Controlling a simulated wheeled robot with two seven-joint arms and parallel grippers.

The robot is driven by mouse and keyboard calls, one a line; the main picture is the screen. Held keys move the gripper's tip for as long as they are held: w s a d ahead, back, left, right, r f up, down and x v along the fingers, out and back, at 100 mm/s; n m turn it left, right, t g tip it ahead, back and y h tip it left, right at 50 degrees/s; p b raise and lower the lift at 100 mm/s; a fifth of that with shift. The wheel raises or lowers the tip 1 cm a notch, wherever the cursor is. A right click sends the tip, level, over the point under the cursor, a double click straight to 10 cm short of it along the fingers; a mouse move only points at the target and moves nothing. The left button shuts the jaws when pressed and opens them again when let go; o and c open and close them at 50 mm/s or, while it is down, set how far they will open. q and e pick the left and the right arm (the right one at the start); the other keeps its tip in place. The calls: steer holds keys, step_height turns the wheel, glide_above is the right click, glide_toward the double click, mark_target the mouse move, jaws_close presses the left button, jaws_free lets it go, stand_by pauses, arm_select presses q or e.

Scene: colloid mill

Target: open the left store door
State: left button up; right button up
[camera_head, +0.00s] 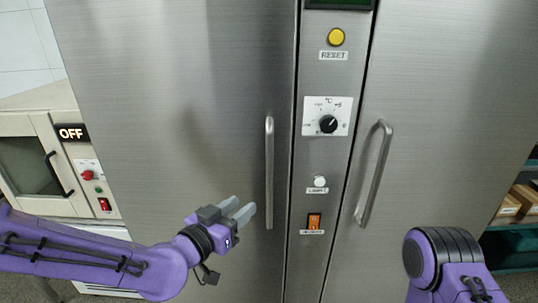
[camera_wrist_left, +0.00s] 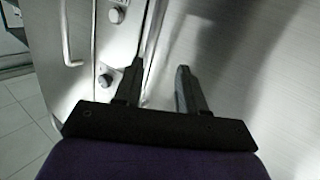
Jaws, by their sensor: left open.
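The left store door (camera_head: 180,100) is a tall brushed-steel panel and looks shut. Its upright bar handle (camera_head: 269,172) is near the door's right edge. My left gripper (camera_head: 240,212) is open and empty, just left of the handle's lower half in the head view. In the left wrist view its two dark fingers (camera_wrist_left: 159,73) are apart, with the steel door behind them. A bright upright strip runs by the fingers there; I cannot tell whether it is the handle. My right gripper is out of view; only part of my right arm shows.
Right of the handle is a control strip with a yellow button (camera_head: 336,37), a black dial (camera_head: 328,124) and an orange switch (camera_head: 314,221). The right door's bar handle (camera_head: 374,173) is beyond it. A beige oven (camera_head: 40,165) stands left; shelf boxes (camera_head: 522,202) are right.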

arm_select(q)
steer(key=m+h, duration=0.1)
steer(key=m, duration=0.1)
glide_toward(267, 170)
steer(key=p+x, duration=0.3)
steer(key=x, duration=0.8)
steer(key=shift+r, duration=0.1)
jaws_close()
